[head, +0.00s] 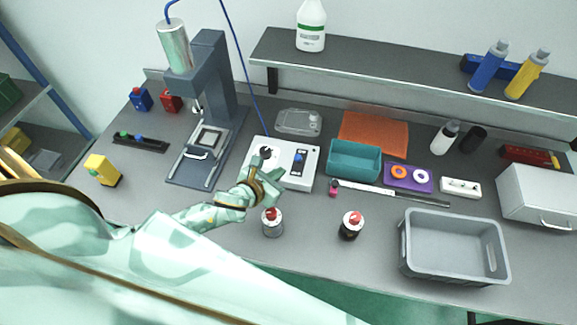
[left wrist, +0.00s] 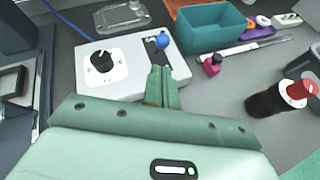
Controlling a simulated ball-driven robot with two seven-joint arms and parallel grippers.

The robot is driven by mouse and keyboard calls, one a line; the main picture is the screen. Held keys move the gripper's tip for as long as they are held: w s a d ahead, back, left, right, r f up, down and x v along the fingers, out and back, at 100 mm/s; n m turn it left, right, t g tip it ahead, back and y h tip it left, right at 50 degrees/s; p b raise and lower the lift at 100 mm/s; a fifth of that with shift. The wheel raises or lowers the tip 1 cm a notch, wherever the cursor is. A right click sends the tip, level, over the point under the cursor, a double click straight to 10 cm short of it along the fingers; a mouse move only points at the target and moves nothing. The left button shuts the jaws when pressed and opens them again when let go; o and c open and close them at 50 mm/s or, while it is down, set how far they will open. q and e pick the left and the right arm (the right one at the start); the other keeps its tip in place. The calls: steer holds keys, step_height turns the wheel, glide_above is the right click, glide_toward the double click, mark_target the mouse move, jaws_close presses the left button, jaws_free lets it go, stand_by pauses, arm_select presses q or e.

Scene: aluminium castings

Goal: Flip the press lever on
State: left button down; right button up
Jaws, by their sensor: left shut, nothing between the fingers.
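A white control box (head: 272,152) stands right of the grey press (head: 207,110). It carries a black dial (head: 266,153) on its left and a blue-knobbed lever (head: 299,157) on its right. In the left wrist view the lever's blue knob (left wrist: 162,41) shows just beyond my fingertips. My left gripper (head: 275,178) is shut and empty over the near edge of the box. In the left wrist view its closed fingers (left wrist: 160,78) point at the lever and hide the lower part of it. I cannot tell whether they touch it. My right gripper is not in view.
A teal bin (head: 355,161) stands right of the box. A grey tub (head: 453,278) is at front right. A yellow block (head: 102,170) sits at left.

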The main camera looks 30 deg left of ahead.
mark_target(298, 160)
arm_select(q)
steer(key=b+x, duration=0.1)
steer(key=x, duration=0.5)
